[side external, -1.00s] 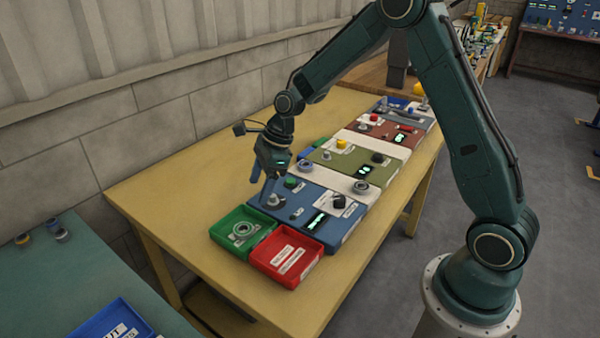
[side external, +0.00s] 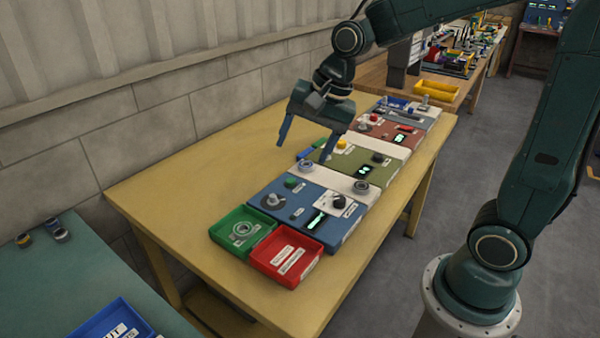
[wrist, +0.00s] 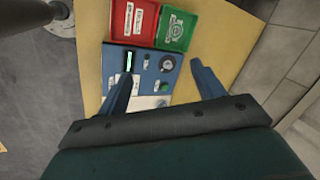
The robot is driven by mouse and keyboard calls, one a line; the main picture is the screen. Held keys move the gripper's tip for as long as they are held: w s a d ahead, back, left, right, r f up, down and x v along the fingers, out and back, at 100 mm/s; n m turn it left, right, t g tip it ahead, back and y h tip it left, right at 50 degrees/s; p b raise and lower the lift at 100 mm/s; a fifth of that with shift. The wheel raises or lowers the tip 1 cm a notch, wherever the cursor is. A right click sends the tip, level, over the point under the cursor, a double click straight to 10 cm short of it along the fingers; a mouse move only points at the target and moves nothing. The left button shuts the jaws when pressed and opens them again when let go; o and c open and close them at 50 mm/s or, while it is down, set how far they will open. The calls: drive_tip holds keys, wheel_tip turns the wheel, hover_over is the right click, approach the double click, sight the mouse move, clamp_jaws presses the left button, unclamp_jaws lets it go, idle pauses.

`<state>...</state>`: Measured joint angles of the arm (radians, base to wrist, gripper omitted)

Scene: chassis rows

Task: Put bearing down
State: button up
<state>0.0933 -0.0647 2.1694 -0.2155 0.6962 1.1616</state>
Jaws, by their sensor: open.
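A grey ring-like part that looks like a bearing (side external: 271,200) lies flat on the blue chassis (side external: 262,188), near its left edge; it also shows in the wrist view (wrist: 167,63). Another round ring shape (side external: 241,231) is in the green tray (side external: 218,236); I cannot tell if it is a part or a marking. Two more grey rings, one left (side external: 306,167) and one right (side external: 361,187), sit on the pale strip behind the blue chassis. My gripper (side external: 303,153) is open and empty, above and behind the blue chassis, clear of the parts.
A red tray (side external: 262,268) stands beside the green one at the table's front. Olive (side external: 378,172) and red-brown (side external: 372,130) chassis lie farther back in the row. A black knob (side external: 338,201) stands up from the blue chassis. The yellow table (side external: 160,185) is bare to the left.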

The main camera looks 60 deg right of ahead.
drive_tip(key=s+r+n+t, duration=0.1)
drive_tip(key=s+r+n, duration=0.1)
drive_tip(key=s+n, duration=0.4)
drive_tip(key=s+d+r+n+h, duration=0.1)
drive_tip(key=s+n, duration=0.5)
drive_tip(key=s, duration=0.5)
drive_tip(key=shift+s+d+r+t+h, duration=0.15)
drive_tip(key=shift+s+r+t+h, duration=0.15)
drive_tip(key=shift+s+r+t, duration=0.1)
